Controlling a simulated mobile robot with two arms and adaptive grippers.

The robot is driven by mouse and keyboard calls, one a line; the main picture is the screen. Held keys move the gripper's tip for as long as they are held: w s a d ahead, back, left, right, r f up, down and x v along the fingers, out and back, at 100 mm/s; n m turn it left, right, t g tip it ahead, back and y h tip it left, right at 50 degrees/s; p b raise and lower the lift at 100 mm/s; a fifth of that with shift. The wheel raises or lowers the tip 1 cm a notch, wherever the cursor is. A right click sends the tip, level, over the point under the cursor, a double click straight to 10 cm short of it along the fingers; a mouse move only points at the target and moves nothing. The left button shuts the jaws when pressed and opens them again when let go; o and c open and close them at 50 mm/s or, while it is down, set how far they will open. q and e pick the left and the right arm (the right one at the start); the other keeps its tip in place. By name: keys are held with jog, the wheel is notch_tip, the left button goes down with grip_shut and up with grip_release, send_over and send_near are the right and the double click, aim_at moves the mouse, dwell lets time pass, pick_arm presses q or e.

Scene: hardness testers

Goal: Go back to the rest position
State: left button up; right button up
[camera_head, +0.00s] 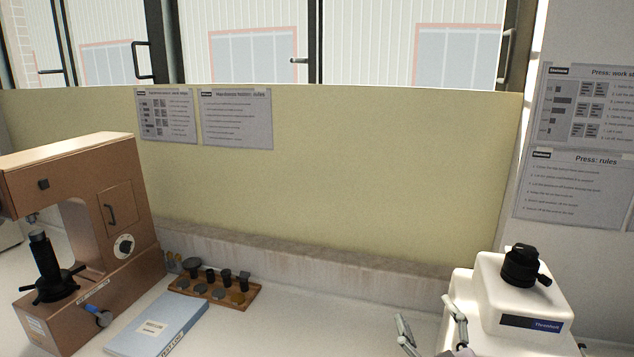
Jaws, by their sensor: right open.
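My right gripper (424,312) shows at the bottom edge, right of the middle. Its two grey fingers are spread apart, with nothing visible between them. It is just left of a white machine (487,289) with a black knob (525,266) on top and a dark label on its front. Whether a finger touches the machine cannot be told. My left gripper is not in view. The lower part of my right gripper is cut off by the frame edge.
A brown hardness tester (92,192) stands at left. A blue booklet (158,324) and a wooden rack (214,288) with several small parts lie beside it. The white bench top (310,315) is clear between the rack and my right gripper. A low ledge, yellow wall and windows are behind.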

jog(key=s+d+f+m+g+h, duration=0.1)
jog(key=s+d+f+m+g, duration=0.1)
jog(key=s+f+g, duration=0.45)
jog(key=s+d+f+m+g+h, duration=0.15)
jog(key=s+f, duration=0.25)
jog(key=f, duration=0.6)
jog(key=s+a+f+m+g+y, duration=0.1)
jog(key=s+f+g, duration=0.4)
jog(key=s, duration=0.4)
jog(key=s+a+f+m+g, duration=0.1)
jog(key=s+f+g, duration=0.2)
jog(key=s+f, duration=0.4)
notch_tip(320, 180, down, 29)
jog(key=s+b, duration=0.3)
jog(key=b, duration=0.1)
jog(key=s+d+f+g+b, duration=0.2)
jog(key=s+d+f+b, duration=0.1)
jog(key=s+f, duration=1.3)
notch_tip(320, 180, down, 3)
jog(key=shift+s+b, duration=0.15)
jog(key=shift+b, duration=0.2)
jog(key=shift+n, duration=0.25)
